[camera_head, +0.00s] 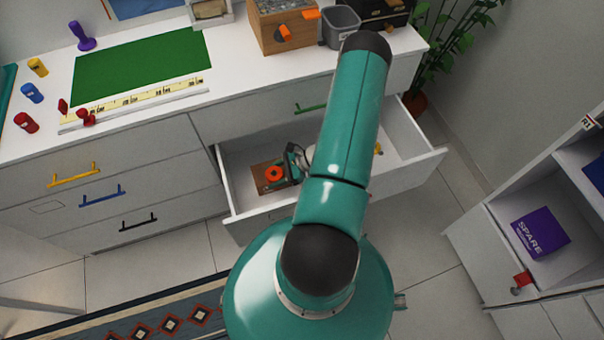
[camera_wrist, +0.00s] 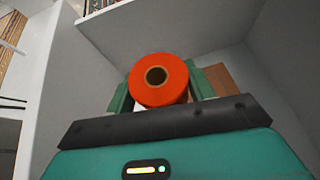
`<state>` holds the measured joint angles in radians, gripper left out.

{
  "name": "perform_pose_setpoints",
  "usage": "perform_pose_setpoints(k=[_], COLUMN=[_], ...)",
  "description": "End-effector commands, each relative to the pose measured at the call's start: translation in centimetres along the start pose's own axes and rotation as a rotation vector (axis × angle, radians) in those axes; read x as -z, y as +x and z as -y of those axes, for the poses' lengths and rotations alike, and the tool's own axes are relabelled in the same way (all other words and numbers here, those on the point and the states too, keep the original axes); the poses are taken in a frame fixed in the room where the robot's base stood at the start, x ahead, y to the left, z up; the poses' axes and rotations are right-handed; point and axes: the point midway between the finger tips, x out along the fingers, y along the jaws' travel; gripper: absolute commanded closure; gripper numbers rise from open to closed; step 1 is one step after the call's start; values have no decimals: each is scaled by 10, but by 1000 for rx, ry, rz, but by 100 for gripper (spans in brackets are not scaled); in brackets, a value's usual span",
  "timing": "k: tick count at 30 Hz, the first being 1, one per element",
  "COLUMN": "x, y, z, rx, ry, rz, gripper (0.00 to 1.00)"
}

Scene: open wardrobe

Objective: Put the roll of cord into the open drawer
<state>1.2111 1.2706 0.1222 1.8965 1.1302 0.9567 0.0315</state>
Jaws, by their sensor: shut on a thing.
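The roll of cord (camera_wrist: 172,92) is orange with a brown core. In the wrist view it sits between the two green fingers of my gripper (camera_wrist: 158,85), which is shut on it. In the head view the roll (camera_head: 274,174) and my gripper (camera_head: 285,172) are inside the outline of the open drawer (camera_head: 400,168). I cannot tell whether the roll touches the drawer floor. A brown patch (camera_wrist: 222,78) lies by the roll on the drawer floor. My arm hides the middle of the drawer.
A small yellow thing (camera_head: 378,149) shows in the drawer right of my arm. The white counter above holds a green mat (camera_head: 140,68), a wooden box (camera_head: 284,26) and a grey bin (camera_head: 340,24). An open shelf with a purple box (camera_head: 540,234) stands at the right.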

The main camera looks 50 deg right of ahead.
Motion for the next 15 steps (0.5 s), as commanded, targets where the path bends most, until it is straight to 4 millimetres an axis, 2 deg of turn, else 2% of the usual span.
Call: perform_pose_setpoints(k=[6,11,15], x=[34,47,65], y=[18,24,34], z=[0,1,0], rx=[-1,-1,-1], ry=[1,1,2], rz=[-1,-1,-2], gripper=[70,70,70])
